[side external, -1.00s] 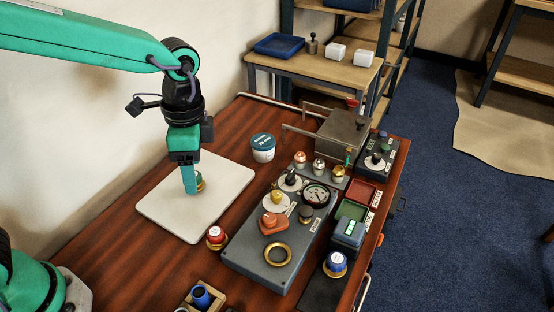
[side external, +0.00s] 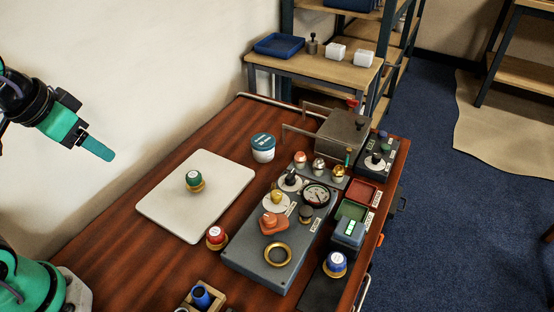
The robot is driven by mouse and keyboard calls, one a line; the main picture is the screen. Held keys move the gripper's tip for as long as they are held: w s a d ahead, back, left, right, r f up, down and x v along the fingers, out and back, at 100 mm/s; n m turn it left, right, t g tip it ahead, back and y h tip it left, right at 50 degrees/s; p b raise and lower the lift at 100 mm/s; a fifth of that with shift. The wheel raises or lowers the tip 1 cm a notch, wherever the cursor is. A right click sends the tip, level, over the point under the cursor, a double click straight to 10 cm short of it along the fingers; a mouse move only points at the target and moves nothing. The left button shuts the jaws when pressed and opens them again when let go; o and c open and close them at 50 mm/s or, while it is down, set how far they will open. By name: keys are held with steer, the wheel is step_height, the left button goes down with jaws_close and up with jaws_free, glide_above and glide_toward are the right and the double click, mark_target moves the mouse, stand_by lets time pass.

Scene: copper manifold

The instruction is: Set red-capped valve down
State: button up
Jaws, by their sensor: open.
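The red-capped valve (side external: 215,237), with a brass base, stands upright on the wooden table between the white board and the grey panel. A green-capped valve (side external: 194,181) with a brass base sits on the white board (side external: 165,205). A blue-capped valve (side external: 335,264) stands on a dark mat at the table's right edge. My gripper (side external: 98,149) is at the far left, raised well clear of the table and away from all the valves. It is open and holds nothing visible; its fingers overlap from this side.
The grey panel (side external: 245,258) carries a brass ring, a gauge and several knobs. A white tub with a teal lid (side external: 263,147) stands behind the board. A wooden holder with a blue cylinder (side external: 202,297) is at the front. Red (side external: 361,192) and green trays line the right.

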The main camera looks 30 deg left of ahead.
steer(key=shift+s+a+n+t, duration=0.3)
steer(key=shift+s+a+n, duration=0.1)
steer(key=shift+s, duration=0.1)
steer(key=shift+c, duration=1.3)
steer(key=m+g+h, duration=0.1)
steer(key=m+g, duration=0.3)
steer(key=m, duration=1.1)
glide_above(217, 238)
steer(key=a, duration=0.2)
steer(key=f, duration=1.6)
steer(key=shift+s+a+f, duration=0.1)
steer(key=shift+s+f, duration=0.2)
